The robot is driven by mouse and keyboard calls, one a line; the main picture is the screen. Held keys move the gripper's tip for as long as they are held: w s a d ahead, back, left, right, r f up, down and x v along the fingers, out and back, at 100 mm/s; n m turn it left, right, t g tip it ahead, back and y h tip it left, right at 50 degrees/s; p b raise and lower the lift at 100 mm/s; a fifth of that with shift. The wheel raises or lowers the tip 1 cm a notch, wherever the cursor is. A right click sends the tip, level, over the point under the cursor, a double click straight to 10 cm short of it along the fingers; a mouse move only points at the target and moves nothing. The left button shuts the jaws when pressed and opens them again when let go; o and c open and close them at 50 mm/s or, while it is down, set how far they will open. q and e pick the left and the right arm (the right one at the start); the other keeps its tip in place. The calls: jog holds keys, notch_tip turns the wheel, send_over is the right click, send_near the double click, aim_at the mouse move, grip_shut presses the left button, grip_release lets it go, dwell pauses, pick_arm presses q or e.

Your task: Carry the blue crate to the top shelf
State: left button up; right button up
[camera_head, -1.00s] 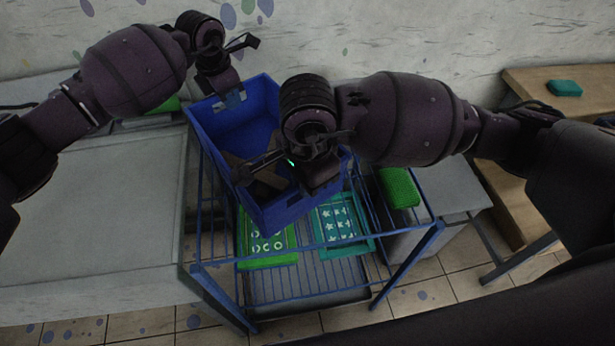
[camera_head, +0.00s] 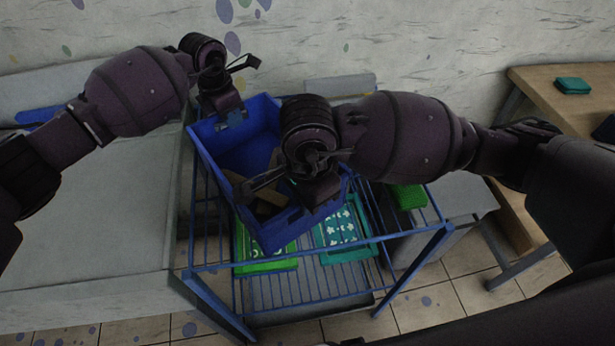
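The blue crate (camera_head: 268,240) is open-topped and sits at an angle over the blue wire rack (camera_head: 300,250). Brown pieces show inside it. I cannot tell whether its bottom touches the rack. My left gripper (camera_head: 234,118) is at the crate's back-left rim and appears closed on it. My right gripper (camera_head: 318,190) is at the crate's right side; its fingers are mostly hidden by my own wrist, so its grip is unclear. My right arm covers part of the crate's right side.
A green tray (camera_head: 262,266) and a teal tray with white shapes (camera_head: 343,230) lie in the rack. A green box (camera_head: 408,196) is to the right. A pale counter (camera_head: 95,230) stands left. A wooden table (camera_head: 560,105) with a teal block (camera_head: 573,86) stands right.

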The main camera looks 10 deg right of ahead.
pick_arm(q)
jog(key=o, duration=0.4)
jog(key=shift+r, duration=0.15)
pick_arm(e)
jog(key=o, duration=0.4)
jog(key=shift+r, duration=0.1)
pick_arm(q)
jog(key=r, duration=0.4)
jog(key=a+r, duration=0.1)
jog(key=r, duration=0.3)
jog(key=s+r, duration=0.1)
jog(key=r, duration=0.2)
jog(key=shift+a+r, duration=0.3)
jog(key=shift+r, duration=0.1)
pick_arm(e)
notch_tip(320, 180, up, 12)
jog(key=shift+s, duration=0.1)
